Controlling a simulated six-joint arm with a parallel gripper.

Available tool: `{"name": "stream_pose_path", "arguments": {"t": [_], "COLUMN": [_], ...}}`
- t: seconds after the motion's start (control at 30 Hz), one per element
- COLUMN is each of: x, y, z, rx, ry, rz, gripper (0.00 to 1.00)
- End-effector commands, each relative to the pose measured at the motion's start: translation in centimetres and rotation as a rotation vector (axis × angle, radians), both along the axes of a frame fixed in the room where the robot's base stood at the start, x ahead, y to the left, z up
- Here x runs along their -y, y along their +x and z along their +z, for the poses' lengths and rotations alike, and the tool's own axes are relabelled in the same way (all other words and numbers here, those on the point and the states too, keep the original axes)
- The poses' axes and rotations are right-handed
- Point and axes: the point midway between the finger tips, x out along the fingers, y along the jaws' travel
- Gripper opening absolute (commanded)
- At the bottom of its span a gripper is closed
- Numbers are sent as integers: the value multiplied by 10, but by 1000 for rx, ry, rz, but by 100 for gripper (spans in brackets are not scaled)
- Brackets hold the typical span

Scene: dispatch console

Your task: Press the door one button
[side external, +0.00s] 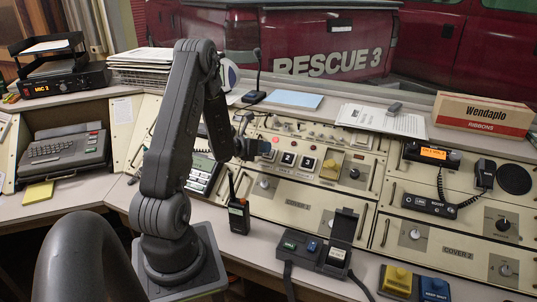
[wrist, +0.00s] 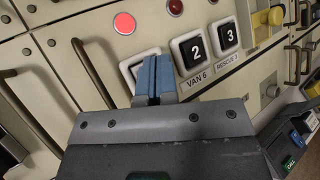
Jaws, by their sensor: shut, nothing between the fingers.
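That button is left of the buttons marked 2 (wrist: 194,50) and 3 (wrist: 227,35). The fingers hide most of its face, so its number cannot be read. I cannot tell whether the fingertips touch it. In the side external view my gripper (side external: 265,148) is at the left end of the button row, beside button 2 (side external: 288,159) and button 3 (side external: 307,163).
A lit red lamp (wrist: 124,23) and a dark red lamp (wrist: 175,7) sit above the buttons. A handheld radio (side external: 238,215) stands on the desk before the panel. A yellow control (side external: 331,168) is to the right. Metal handles (wrist: 92,72) stick out at left.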

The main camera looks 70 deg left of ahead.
Motion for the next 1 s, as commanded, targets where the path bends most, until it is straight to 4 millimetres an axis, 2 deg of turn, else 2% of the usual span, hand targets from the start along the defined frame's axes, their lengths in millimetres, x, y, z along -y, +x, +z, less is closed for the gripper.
{"name": "stream_pose_path", "arguments": {"t": [0.27,0.73,1.0], "x": [0,16,19], "y": [-1,-16,-19], "z": [1,36,42], "rx": [0,1,0], "ry": [0,1,-1], "rz": [0,0,0], "gripper": [0,0,0]}}
